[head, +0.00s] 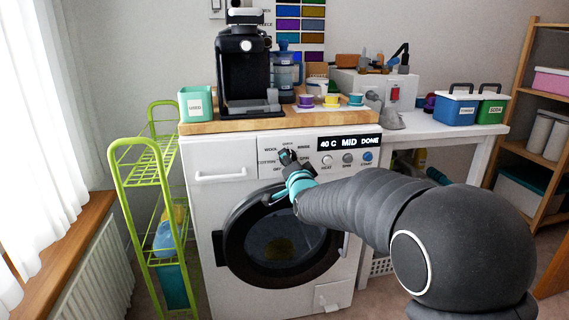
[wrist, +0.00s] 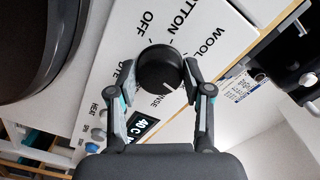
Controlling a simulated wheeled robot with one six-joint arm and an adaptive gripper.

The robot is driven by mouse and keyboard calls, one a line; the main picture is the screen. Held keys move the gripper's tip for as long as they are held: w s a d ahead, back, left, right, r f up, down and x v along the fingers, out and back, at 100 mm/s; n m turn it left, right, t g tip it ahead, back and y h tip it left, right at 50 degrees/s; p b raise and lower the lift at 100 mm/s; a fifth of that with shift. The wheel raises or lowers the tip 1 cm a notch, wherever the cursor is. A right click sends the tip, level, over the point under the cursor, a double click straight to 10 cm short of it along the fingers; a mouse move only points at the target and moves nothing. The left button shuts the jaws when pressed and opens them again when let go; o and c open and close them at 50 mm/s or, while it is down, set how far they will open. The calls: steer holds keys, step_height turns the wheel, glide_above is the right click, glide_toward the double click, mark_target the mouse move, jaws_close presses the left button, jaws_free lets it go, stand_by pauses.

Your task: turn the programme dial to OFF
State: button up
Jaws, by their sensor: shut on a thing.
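The programme dial (wrist: 158,66) is a round black knob on the white washing machine (head: 218,240). My gripper (wrist: 158,68) has one finger on each side of the dial and is shut on it. In the wrist view a short pale mark on the dial faces the partly hidden RINSE label. The OFF label (wrist: 147,22) is on the far side of the dial from that mark. In the head view my gripper (head: 289,162) covers much of the dial and some labels.
The display (head: 349,143) reads 40 C MID DONE, above several small buttons (head: 347,158). The round door (head: 232,246) is below the dial. A coffee machine (head: 243,68) stands on the wooden top. A green rack (head: 120,168) stands at left.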

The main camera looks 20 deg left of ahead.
steer(key=shift+w+d+r, duration=0.1)
steer(key=shift+d+r, duration=0.1)
steer(key=shift+d, duration=0.05)
steer(key=o, duration=1.1)
steer(key=shift+w+d, duration=0.1)
steer(key=shift+d, duration=0.1)
steer(key=shift+o, duration=0.2)
steer(key=v, duration=1.2)
steer(key=shift+a, duration=0.3)
steer(key=shift+f, duration=0.15)
